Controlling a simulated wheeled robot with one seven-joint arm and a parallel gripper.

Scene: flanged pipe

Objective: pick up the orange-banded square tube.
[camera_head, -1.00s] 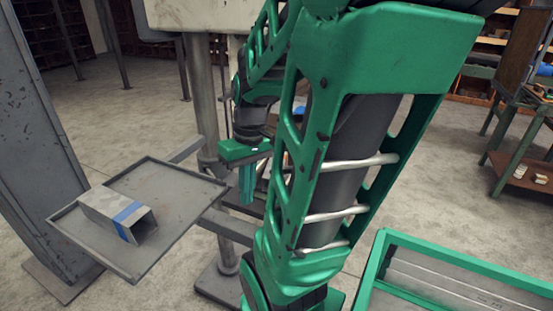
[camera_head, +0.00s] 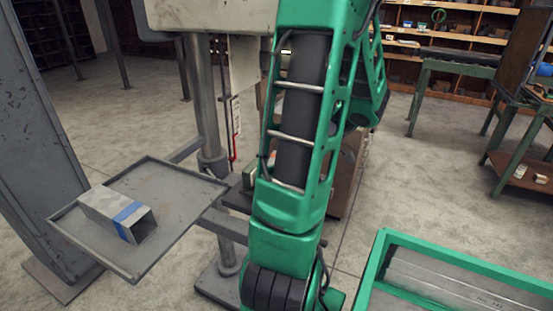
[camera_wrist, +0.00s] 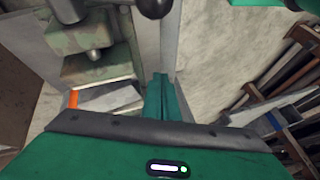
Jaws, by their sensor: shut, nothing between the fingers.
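The orange-banded square tube (camera_wrist: 108,98) shows in the wrist view as a pale grey piece with an orange band near its left end. It lies left of my gripper, and my gripper's dark edge may hide its near side. I cannot make it out in the head view. My gripper (camera_wrist: 160,82) points away from the wrist camera with its green fingers together and empty. The fingers are to the right of the tube; I cannot tell the height between them. In the head view my gripper is hidden behind my arm.
A blue-banded square tube (camera_head: 118,212) lies on a grey tray (camera_head: 185,190) at left. A steel column (camera_head: 203,100) stands beside it. A green-framed bin (camera_head: 440,258) is at lower right. A green machine part (camera_wrist: 95,62) stands just beyond the orange-banded tube.

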